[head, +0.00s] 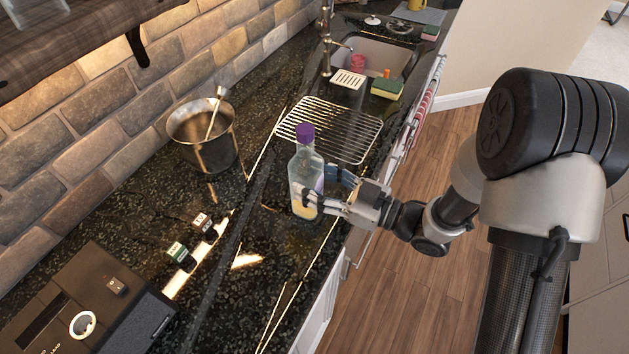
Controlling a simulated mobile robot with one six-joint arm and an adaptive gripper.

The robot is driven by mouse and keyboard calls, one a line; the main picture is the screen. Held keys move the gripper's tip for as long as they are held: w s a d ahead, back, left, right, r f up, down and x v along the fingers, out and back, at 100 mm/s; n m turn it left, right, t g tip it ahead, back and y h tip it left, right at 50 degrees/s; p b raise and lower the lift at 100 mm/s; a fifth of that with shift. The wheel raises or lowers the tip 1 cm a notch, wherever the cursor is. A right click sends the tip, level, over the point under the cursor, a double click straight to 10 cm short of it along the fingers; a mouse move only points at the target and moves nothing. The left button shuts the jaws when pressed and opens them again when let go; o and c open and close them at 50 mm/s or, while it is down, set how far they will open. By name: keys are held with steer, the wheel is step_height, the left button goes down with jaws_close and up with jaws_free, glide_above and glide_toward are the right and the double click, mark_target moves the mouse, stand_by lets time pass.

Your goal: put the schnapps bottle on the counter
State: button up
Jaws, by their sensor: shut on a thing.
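The schnapps bottle (303,170) is clear, with a purple cap and a little yellowish content low down. It is upright at the middle of the dark speckled counter (265,215), near its front edge. My gripper (318,190) comes in from the right and is shut on the lower part of the bottle, one finger group in front of it and one behind. The bottle's base appears at the counter surface, but I cannot tell whether it touches. The fingers hide part of the bottle's lower right side.
A wire rack (345,130) lies just behind the bottle. A metal bucket (203,135) stands by the brick wall. Two small labelled blocks (178,253) and a black box (85,305) are at the front left. A sink (375,60) with sponges is at the back. Counter left of the bottle is clear.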

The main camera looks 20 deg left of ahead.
steer(key=shift+f, duration=0.2)
steer(key=o, duration=1.4)
steer(key=shift+o, duration=0.2)
steer(key=shift+r, duration=0.2)
steer(key=shift+d, duration=0.25)
steer(key=s+d+p, duration=0.1)
steer(key=d+p, duration=0.1)
steer(key=d, duration=0.9)
steer(key=shift+d, duration=0.25)
